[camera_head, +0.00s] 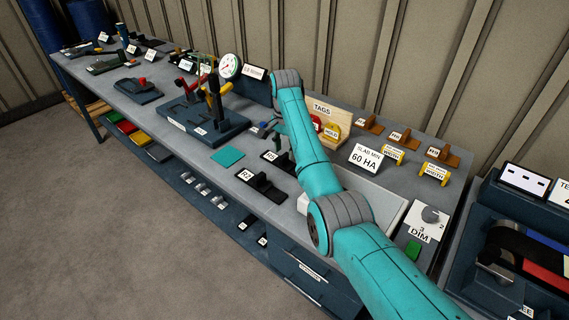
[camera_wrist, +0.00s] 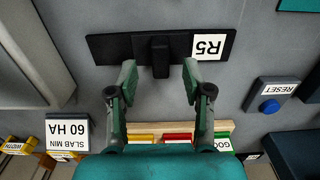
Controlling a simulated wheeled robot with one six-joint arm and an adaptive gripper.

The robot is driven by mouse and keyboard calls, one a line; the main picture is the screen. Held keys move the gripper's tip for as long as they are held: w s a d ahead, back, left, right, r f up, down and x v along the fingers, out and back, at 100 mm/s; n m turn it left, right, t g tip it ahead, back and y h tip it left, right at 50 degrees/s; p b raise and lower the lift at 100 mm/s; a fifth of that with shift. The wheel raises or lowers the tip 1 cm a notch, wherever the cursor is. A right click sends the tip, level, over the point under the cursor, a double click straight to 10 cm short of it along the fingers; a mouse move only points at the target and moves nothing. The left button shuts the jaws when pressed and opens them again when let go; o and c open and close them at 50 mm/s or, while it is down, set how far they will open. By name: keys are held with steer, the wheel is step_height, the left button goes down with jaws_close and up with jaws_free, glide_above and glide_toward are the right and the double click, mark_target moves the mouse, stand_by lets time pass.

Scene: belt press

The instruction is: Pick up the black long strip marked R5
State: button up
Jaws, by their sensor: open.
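The black long strip marked R5 (camera_wrist: 112,47) lies flat on the grey bench in the wrist view, with a raised black block (camera_wrist: 160,57) at its middle and a white R5 label (camera_wrist: 209,47) on its right part. My gripper (camera_wrist: 160,72) is open, with its two fingertips on either side of the raised block and nothing held. Whether the fingers touch the strip cannot be told. In the head view, the strip (camera_head: 276,158) is partly hidden behind my arm, and the gripper is mostly hidden too.
A similar black strip marked R2 (camera_head: 262,187) lies nearer the bench's front edge. A teal square (camera_head: 228,157) is left of it. A blue RESET button box (camera_wrist: 270,98) stands right of the gripper in the wrist view. A TAGS board (camera_head: 326,115) stands behind my arm.

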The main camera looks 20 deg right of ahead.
mark_target(285, 155)
step_height(285, 155, down, 4)
steer(key=shift+r, duration=0.15)
jaws_close()
steer(key=shift+r, duration=0.1)
step_height(285, 155, up, 10)
stand_by(0.6)
